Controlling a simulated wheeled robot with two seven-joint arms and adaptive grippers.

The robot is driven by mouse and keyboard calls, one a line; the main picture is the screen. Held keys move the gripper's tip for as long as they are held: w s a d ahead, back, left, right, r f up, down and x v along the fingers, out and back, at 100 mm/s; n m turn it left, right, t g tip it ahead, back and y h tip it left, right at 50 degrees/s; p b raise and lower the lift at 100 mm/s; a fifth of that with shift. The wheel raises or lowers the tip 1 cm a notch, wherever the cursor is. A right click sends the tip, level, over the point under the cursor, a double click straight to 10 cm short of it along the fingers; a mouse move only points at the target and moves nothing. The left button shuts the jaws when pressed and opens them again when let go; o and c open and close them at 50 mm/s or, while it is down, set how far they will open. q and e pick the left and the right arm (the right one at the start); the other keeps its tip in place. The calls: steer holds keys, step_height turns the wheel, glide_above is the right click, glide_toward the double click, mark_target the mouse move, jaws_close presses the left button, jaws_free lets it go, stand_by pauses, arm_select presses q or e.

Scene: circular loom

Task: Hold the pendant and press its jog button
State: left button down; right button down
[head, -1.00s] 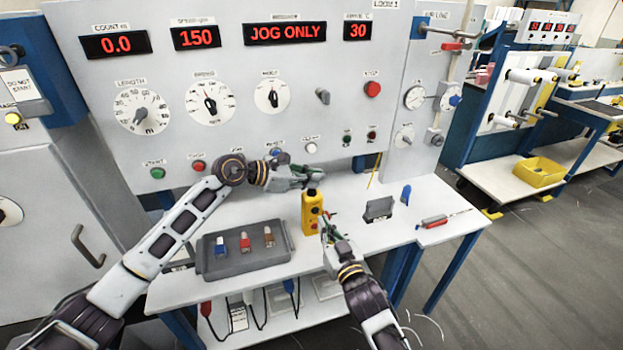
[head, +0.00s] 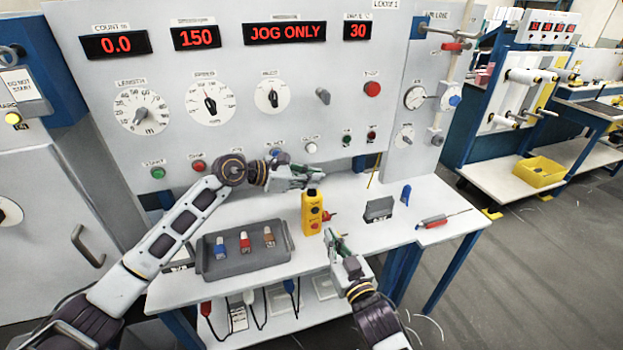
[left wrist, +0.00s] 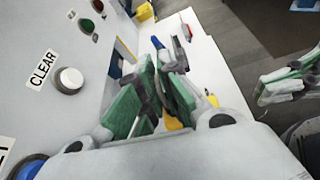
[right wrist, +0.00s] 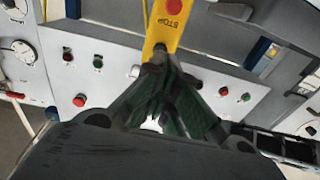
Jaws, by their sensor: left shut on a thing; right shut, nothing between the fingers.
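The yellow pendant (head: 312,215) stands upright over the worktable, with a red button low on its face and a darker one above. Its face with the STOP label and red button shows in the right wrist view (right wrist: 166,25). My left gripper (head: 320,174) is shut on the pendant at its top end; in the left wrist view its green-padded fingers hide most of it, leaving a bit of yellow (left wrist: 172,123). My right gripper (head: 331,234) is shut and empty, in front of and below the pendant, apart from it in the head view. The jog button's label is not readable.
A grey tray (head: 215,268) with several coloured connectors lies left of the pendant. A dark grey block (head: 378,209), a blue piece (head: 406,194) and a red-handled tool (head: 433,221) lie to the right. The control panel (head: 240,140) rises behind and reads JOG ONLY.

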mark_target(316, 212)
steer(key=shift+w+a, duration=0.1)
steer(key=shift+w, duration=0.05)
steer(key=shift+x, duration=2.7)
steer(key=shift+x, duration=1.55)
steer(key=shift+v, duration=2.05)
